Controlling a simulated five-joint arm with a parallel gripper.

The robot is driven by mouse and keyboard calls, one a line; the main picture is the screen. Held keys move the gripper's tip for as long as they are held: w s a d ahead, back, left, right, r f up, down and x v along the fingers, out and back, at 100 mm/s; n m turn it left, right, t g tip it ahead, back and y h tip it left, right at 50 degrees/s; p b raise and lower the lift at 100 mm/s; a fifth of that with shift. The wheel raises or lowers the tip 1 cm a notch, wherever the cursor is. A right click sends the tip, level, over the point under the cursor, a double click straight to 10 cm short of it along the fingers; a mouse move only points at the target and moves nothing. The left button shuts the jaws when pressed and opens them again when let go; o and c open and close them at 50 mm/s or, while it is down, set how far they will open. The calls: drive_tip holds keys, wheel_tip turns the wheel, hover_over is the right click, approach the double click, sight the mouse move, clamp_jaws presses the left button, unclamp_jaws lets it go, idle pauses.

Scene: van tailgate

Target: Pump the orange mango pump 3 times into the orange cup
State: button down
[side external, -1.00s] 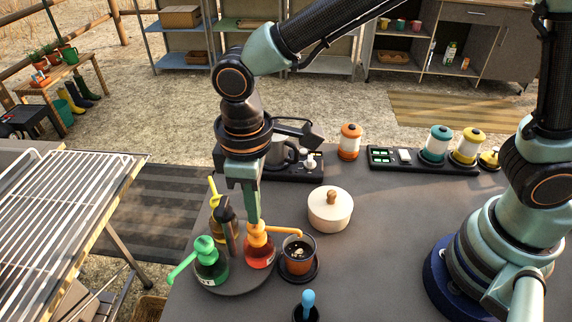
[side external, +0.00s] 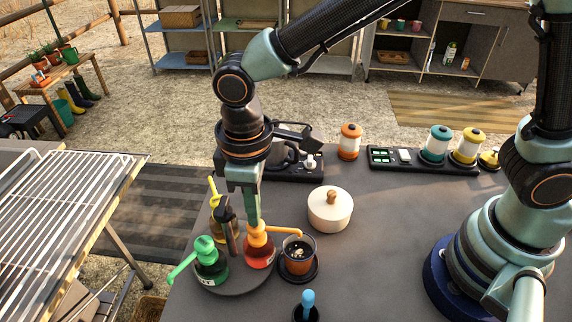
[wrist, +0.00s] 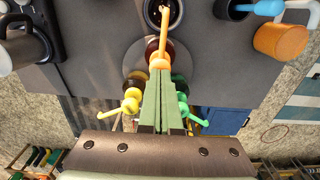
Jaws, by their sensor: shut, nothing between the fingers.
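The orange mango pump (side external: 259,256) is a bottle with orange-red contents and an orange head, standing on a round grey tray (side external: 238,289). Its spout points right, over the orange cup (side external: 299,264), which holds dark contents with pale bits and sits on a dark coaster. My gripper (side external: 255,224) is shut and empty, pointing down, with its fingertips at the top of the orange head. In the wrist view, the shut fingertips (wrist: 159,72) meet the orange pump head (wrist: 160,62) and the spout reaches over the cup's rim.
A green pump (side external: 211,262) and a yellow pump (side external: 216,230) share the tray, close to my fingers. A dark bottle stands behind the orange pump. A cream lidded pot (side external: 330,210) and a blue-handled tool (side external: 308,300) stand nearby.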

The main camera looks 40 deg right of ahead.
drive_tip(key=shift+f, duration=1)
drive_tip(key=shift+r, duration=1.5)
